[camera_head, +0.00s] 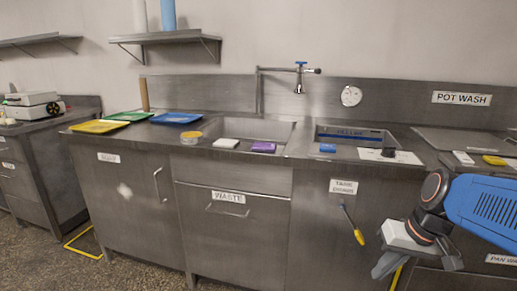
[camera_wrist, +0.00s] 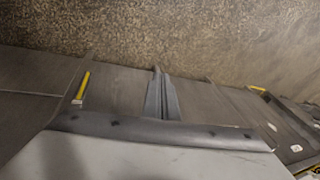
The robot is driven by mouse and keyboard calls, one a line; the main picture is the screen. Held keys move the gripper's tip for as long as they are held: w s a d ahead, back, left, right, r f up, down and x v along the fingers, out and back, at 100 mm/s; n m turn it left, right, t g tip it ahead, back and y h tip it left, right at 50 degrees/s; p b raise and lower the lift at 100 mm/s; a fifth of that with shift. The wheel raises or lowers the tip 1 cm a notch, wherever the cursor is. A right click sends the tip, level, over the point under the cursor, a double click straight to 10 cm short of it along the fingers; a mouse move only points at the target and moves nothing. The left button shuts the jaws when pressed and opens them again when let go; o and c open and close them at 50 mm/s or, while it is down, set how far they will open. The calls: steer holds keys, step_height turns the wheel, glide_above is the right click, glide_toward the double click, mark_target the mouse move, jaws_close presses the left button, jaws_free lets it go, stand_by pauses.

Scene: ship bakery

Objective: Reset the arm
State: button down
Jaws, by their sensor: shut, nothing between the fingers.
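My gripper (camera_head: 387,264) is at the lower right of the head view, at the end of my blue arm, in front of the steel cabinets. Its fingers point down and to the left. In the wrist view my gripper (camera_wrist: 158,72) shows its two fingers together, with nothing between them. It is apart from the counter, and the speckled floor (camera_wrist: 170,40) shows beyond the fingertips.
A steel counter (camera_head: 190,147) with two sinks runs across the view. A yellow-ended brush (camera_head: 352,222) hangs on the cabinet front left of my gripper. Open floor is at lower left.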

steer(key=s+n+t+h, duration=0.1)
steer(key=s+t+h, duration=0.1)
steer(key=s, duration=0.6)
steer(key=shift+a+h, duration=0.3)
steer(key=shift+a, duration=0.05)
steer(key=c, duration=2.5)
jaws_free()
steer(key=shift+s, duration=0.1)
